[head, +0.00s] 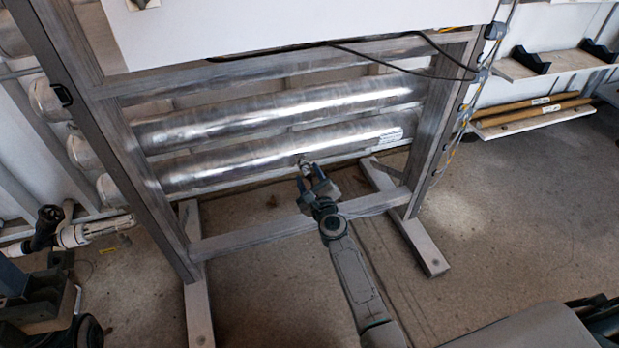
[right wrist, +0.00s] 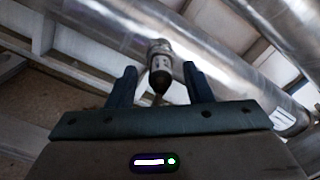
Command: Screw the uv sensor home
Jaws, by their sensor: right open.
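The uv sensor (right wrist: 160,66) is a small metal cylinder with a dark tapered end. In the right wrist view it stands at the lower steel reactor tube (right wrist: 215,62), between the two fingers of my right gripper (right wrist: 158,82). Gaps show on both sides of it, so the fingers are apart from it in that view. In the head view the sensor (head: 304,165) is small, at the underside of the lower tube (head: 270,157), just beyond the fingertips of my right gripper (head: 312,174). How far it is screwed in cannot be told.
A steel frame (head: 437,130) surrounds the tubes, with a low crossbar (head: 285,229) under my right arm. A white panel (head: 300,25) and dark cables are above. Shelves (head: 545,112) stand at the right. The concrete floor (head: 520,205) at the right is mostly clear.

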